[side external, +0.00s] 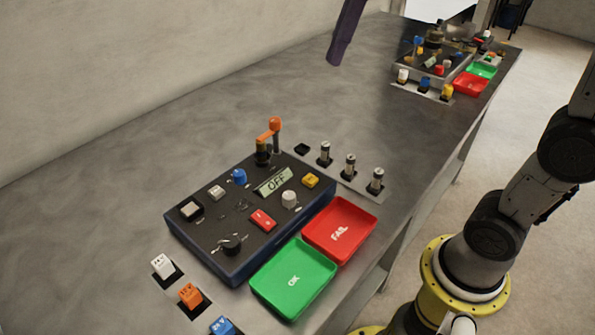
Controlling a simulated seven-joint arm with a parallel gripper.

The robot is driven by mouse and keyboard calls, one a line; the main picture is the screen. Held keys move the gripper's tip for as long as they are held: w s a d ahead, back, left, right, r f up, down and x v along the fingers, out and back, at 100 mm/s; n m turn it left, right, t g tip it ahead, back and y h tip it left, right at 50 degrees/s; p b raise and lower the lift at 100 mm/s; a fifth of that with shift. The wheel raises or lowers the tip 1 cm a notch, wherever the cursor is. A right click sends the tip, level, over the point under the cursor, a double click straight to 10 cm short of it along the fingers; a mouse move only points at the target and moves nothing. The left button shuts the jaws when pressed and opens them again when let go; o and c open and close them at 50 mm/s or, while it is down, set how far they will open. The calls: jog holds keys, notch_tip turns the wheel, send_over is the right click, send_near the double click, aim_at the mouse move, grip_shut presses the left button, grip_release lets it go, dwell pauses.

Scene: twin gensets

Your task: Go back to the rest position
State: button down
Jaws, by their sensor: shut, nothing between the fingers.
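My gripper (337,60) shows only as a dark purple end reaching down from the top edge, above the bench and apart from everything on it. Its fingers are together with nothing between them. The rest of the gripper is out of frame. The near genset panel (217,247) is a dark blue box with buttons, knobs, an orange-handled lever (270,131) and a display (273,182) reading OFF.
A green OK tray (293,281) and red FAIL tray (340,231) sit before the panel. A second panel (432,66) stands far back. The bench's left side is clear.

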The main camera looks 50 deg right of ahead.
jog(key=s+d+f+m+t+h, duration=0.25)
jog(key=s+f+m, duration=0.3)
jog(key=s, duration=0.55)
jog(key=s+d+f+m+t+h, duration=0.1)
jog(key=f+m, duration=0.4)
jog(key=f, duration=0.5)
jog(key=shift+s+d+m+t, duration=0.35)
jog(key=shift+s+d, duration=0.55)
jog(key=shift+d, duration=0.25)
jog(key=shift+r+h, duration=0.1)
jog(key=shift+h, duration=0.15)
